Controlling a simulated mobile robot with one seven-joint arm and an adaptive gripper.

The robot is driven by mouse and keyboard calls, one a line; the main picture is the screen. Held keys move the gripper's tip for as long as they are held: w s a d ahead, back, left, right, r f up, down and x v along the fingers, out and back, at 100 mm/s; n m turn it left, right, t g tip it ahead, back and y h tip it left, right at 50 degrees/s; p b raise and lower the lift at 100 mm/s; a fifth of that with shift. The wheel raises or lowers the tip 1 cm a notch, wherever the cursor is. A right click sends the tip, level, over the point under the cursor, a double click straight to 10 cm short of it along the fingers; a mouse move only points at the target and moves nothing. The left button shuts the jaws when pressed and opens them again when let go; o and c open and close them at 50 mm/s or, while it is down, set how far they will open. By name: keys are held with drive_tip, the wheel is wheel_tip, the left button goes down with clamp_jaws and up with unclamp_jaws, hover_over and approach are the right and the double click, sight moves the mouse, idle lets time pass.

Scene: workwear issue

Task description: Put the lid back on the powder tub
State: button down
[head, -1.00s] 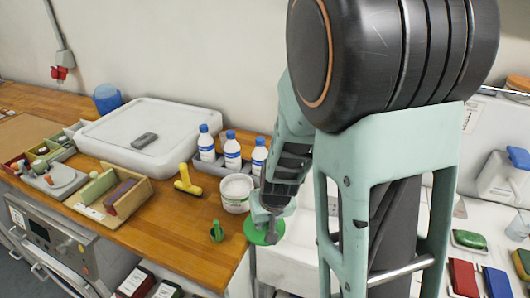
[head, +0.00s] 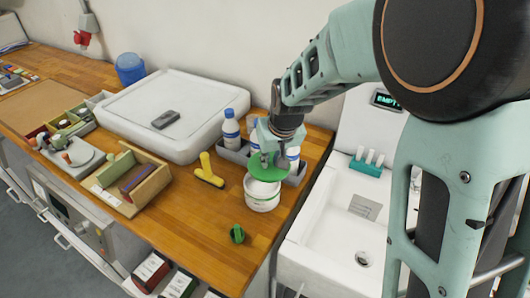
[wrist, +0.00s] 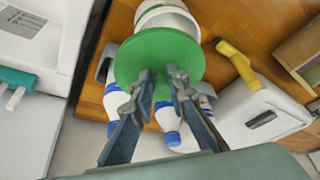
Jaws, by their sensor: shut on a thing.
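The powder tub (head: 262,196) is a white round tub standing on the wooden counter near its right edge. Its rim also shows at the top of the wrist view (wrist: 168,17). My gripper (head: 268,160) is over the tub, shut on the green lid (head: 270,172). In the wrist view my gripper (wrist: 160,84) pinches the green lid (wrist: 160,52) by the middle. The lid overlaps the back of the tub's opening and is apparently above it. I cannot tell whether lid and rim touch.
Several white bottles with blue caps (head: 231,128) stand in a grey tray (head: 234,153) behind the tub. A yellow T-shaped tool (head: 208,171) and a green knob-like item (head: 237,234) lie nearby. A white sink (head: 330,235) is to the right.

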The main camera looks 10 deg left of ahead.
sight(265, 170)
drive_tip(key=shift+s+a+r, duration=0.1)
drive_tip(key=shift+a+r, duration=0.1)
drive_tip(key=shift+a, duration=0.35)
drive_tip(key=shift+s+a+r, duration=0.1)
drive_tip(key=shift+a+r, duration=0.1)
drive_tip(key=shift+a, duration=0.3)
drive_tip(key=shift+w+f+b, duration=0.1)
drive_tip(key=shift+f+b, duration=2.1)
drive_tip(key=shift+f, duration=1)
drive_tip(key=shift+f+b, duration=0.15)
drive_tip(key=shift+b, duration=0.55)
drive_tip(key=c, duration=1.3)
unclamp_jaws()
